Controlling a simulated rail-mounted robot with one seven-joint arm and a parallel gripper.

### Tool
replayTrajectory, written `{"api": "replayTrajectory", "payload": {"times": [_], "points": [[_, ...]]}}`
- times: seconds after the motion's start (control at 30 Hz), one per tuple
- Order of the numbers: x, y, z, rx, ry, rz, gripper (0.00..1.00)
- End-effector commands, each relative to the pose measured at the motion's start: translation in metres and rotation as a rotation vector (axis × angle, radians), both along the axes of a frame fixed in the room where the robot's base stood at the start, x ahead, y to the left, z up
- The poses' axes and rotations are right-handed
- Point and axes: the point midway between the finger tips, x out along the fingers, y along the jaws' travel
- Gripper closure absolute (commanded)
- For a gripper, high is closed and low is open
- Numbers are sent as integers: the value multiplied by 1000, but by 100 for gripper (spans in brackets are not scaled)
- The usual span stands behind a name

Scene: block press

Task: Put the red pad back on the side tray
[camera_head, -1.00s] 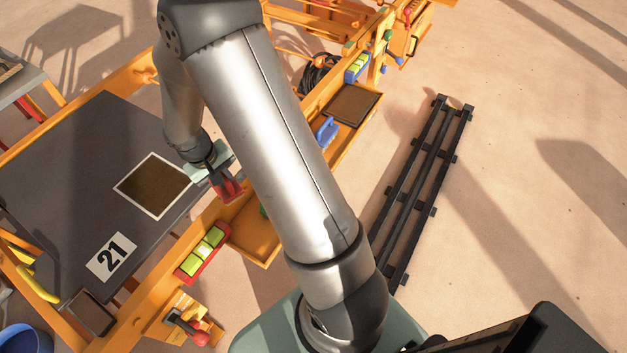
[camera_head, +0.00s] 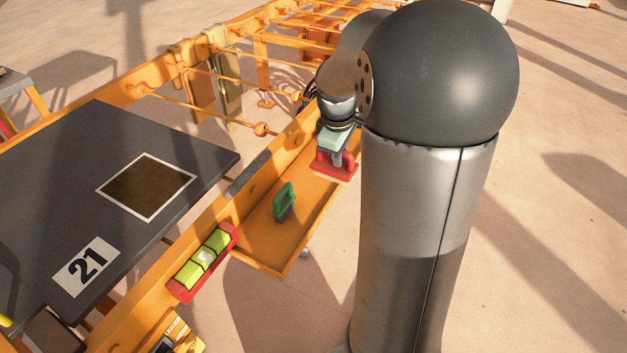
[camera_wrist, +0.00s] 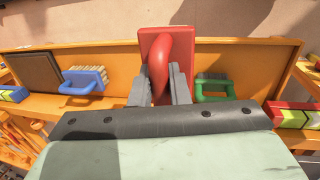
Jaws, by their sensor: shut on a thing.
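The red pad (camera_head: 333,168) is a flat red block with a red loop handle. My gripper (camera_wrist: 161,88) is shut on that handle, a finger on each side. The pad also shows in the wrist view (camera_wrist: 153,47), overlapping the tray's far edge. The orange side tray (camera_head: 268,268) lies under it; in the head view the pad is over the tray's far part, and I cannot tell whether it touches. A green-handled brush (camera_head: 285,202) stands in the tray. In the wrist view, the pad is between this brush (camera_wrist: 213,88) and a blue-handled brush (camera_wrist: 85,80).
A brown board (camera_wrist: 35,74) lies at the tray's left end in the wrist view. A red-framed level with yellow-green blocks (camera_head: 204,261) sits on the orange beam. The dark table (camera_head: 60,190) has a brown white-edged square (camera_head: 147,187) and a "21" label (camera_head: 87,266).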

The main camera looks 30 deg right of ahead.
Motion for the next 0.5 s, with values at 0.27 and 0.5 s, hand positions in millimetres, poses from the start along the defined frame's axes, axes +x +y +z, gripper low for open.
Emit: {"api": "replayTrajectory", "payload": {"times": [0.27, 0.5], "points": [[64, -2, -31, 1, 2, 4, 100], [109, -4, -70, 1, 2, 2, 100]]}}
